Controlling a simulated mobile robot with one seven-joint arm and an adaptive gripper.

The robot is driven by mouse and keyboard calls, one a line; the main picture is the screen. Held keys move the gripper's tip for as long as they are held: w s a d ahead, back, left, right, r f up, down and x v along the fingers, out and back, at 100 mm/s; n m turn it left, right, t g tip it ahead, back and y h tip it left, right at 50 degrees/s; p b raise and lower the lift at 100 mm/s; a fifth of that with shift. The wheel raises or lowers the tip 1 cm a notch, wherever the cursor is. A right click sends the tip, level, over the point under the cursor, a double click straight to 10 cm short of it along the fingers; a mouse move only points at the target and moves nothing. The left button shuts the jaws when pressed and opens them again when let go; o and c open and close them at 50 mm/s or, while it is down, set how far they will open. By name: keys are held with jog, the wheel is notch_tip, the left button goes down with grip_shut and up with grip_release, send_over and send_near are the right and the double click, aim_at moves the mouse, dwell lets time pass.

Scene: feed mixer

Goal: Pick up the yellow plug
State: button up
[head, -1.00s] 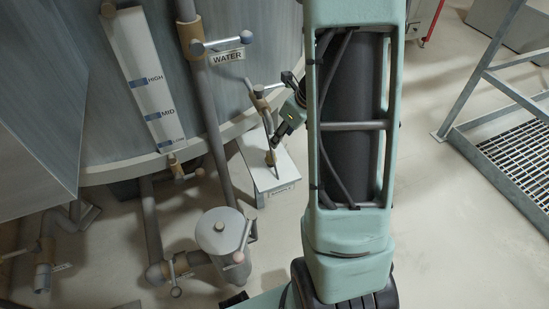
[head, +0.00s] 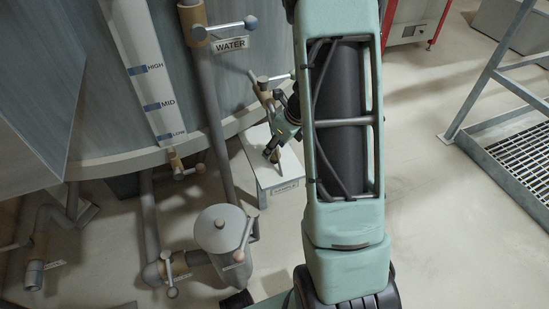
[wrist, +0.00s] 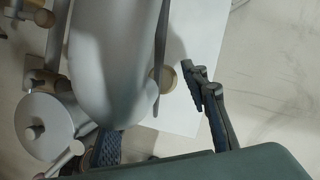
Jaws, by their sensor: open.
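No yellow plug can be clearly made out in either view. In the head view my gripper (head: 272,149) is small and dark, pointing down over the white stand (head: 285,176) beside the tank. In the wrist view the jaws are open. The right finger (wrist: 207,95) shows clearly against the white top. The other finger is partly hidden behind a large pale rounded object (wrist: 110,60) close to the camera. A tan ball (wrist: 166,78) sits by a thin grey bar between the pale object and the right finger. I cannot tell whether anything touches the fingers.
The large grey tank (head: 110,125) and the vertical water pipe (head: 209,100) stand close left of the gripper. A lidded grey canister (head: 222,230) and valved pipes are at lower left. A metal step (head: 510,165) is at right. The floor between is clear.

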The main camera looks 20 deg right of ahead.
aim_at(278, 149)
grip_shut()
jog(key=shift+r, duration=0.15)
jog(key=shift+r+p, duration=0.45)
jog(key=shift+r, duration=0.15)
jog(key=shift+p+v, duration=0.7)
jog(key=shift+v, duration=0.5)
jog(key=s+d, duration=0.4)
jog(key=s, duration=0.3)
jog(key=s+d, duration=0.4)
jog(key=s, duration=0.4)
jog(key=shift+b, duration=0.35)
jog(key=shift+s, duration=0.15)
jog(key=c, duration=0.9)
grip_release()
jog(key=shift+a, duration=0.1)
grip_shut()
